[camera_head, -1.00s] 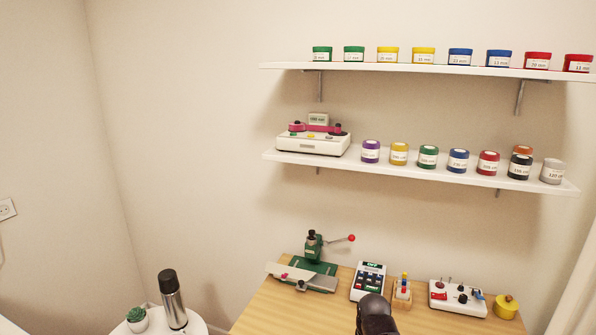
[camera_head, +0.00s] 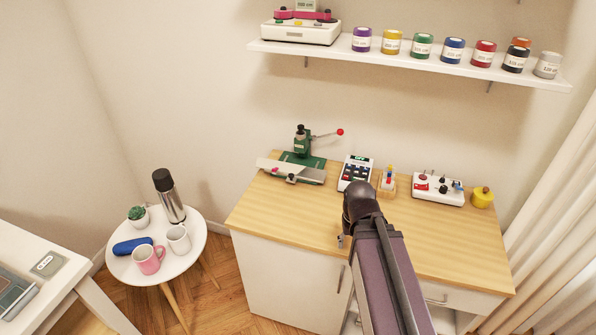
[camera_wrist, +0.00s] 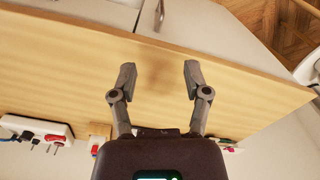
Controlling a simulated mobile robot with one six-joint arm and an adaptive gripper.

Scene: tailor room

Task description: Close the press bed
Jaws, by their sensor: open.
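The green press (camera_head: 302,148) stands at the left end of the wooden worktop, with a lever that ends in a red knob (camera_head: 340,132). A flat grey bed (camera_head: 291,171) lies across its front, with a small dark knob on its front side. Whether the bed is out or in, I cannot tell for sure. In the wrist view my gripper (camera_wrist: 157,80) is open and empty above the worktop (camera_wrist: 60,75), near its front edge. The press is not clearly seen in the wrist view.
Right of the press stand a keypad box (camera_head: 355,172), a small wooden holder (camera_head: 388,185), a white control box (camera_head: 438,188) and a yellow pot (camera_head: 482,197). A shelf (camera_head: 410,64) with jars hangs above. A round table (camera_head: 190,240) with a flask stands left. The worktop's front is clear.

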